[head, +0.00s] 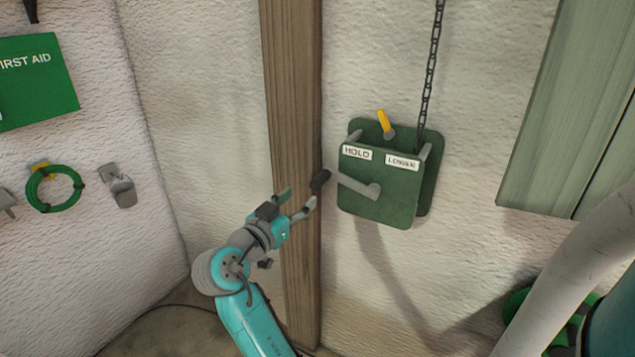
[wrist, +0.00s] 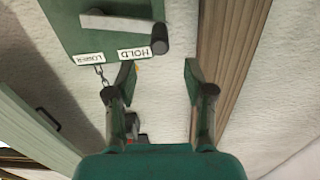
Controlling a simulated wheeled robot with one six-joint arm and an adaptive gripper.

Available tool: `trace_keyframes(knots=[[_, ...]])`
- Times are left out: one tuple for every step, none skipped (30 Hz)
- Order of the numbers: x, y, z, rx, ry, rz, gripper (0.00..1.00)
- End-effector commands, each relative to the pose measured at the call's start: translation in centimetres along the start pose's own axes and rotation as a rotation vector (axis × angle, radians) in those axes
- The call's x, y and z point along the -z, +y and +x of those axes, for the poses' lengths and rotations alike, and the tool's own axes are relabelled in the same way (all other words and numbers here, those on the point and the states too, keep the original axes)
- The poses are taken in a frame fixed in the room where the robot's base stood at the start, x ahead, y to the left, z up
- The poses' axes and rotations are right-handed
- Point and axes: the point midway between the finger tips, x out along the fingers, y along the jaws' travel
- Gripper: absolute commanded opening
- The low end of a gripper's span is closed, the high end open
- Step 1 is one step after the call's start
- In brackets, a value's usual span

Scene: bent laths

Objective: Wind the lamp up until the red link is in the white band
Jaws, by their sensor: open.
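The green winch box (head: 380,212) is on the wall right of the wooden post. Its grey crank arm (head: 358,187) points left and ends in a black knob (head: 320,180). A yellow lever (head: 384,122) on top leans slightly left, toward the HOLD label (head: 357,153). The chain (head: 432,70) runs up from the box out of view. My gripper (head: 298,198) is open and empty, just below and left of the knob. In the wrist view, the knob (wrist: 159,38) lies beyond my open fingertips (wrist: 159,70), apart from them. I cannot make out the lamp, red link or white band.
The wooden post (head: 292,100) stands behind my gripper. A green shutter (head: 580,100) is at the right. A first aid box (head: 35,85) and a green hose coil (head: 52,187) are on the left wall. Small red parts (wrist: 140,138) in the wrist view are unclear.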

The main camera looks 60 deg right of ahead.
Motion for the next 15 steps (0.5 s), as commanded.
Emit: trace_keyframes(knots=[[0.0,0.1,0.9,-0.005,0.0,0.001,0.53],[0.0,0.1,1.4,-0.005,0.0,0.001,0.53],[0.1,0.1,2.1,-0.005,0.001,0.002,0.53],[0.1,0.1,2.6,-0.006,0.001,0.002,0.53],[0.1,0.1,3.2,-0.006,0.0,0.002,0.53],[0.0,0.1,4.0,-0.005,0.0,0.002,0.53],[0.1,0.1,4.5,-0.005,0.001,0.002,0.53],[0.1,0.1,5.0,-0.005,0.001,0.002,0.53],[0.0,0.1,5.7,-0.005,0.0,0.002,0.53],[0.0,0.1,6.1,-0.004,0.0,0.002,0.53],[0.0,0.1,6.6,-0.005,0.001,0.002,0.53],[0.0,0.1,7.2,-0.004,0.0,0.002,0.53],[0.0,0.1,7.5,-0.003,0.0,0.002,0.53],[0.0,0.1,7.9,-0.003,0.0,0.003,0.53],[0.1,0.1,8.3,-0.004,0.001,0.003,0.53]])
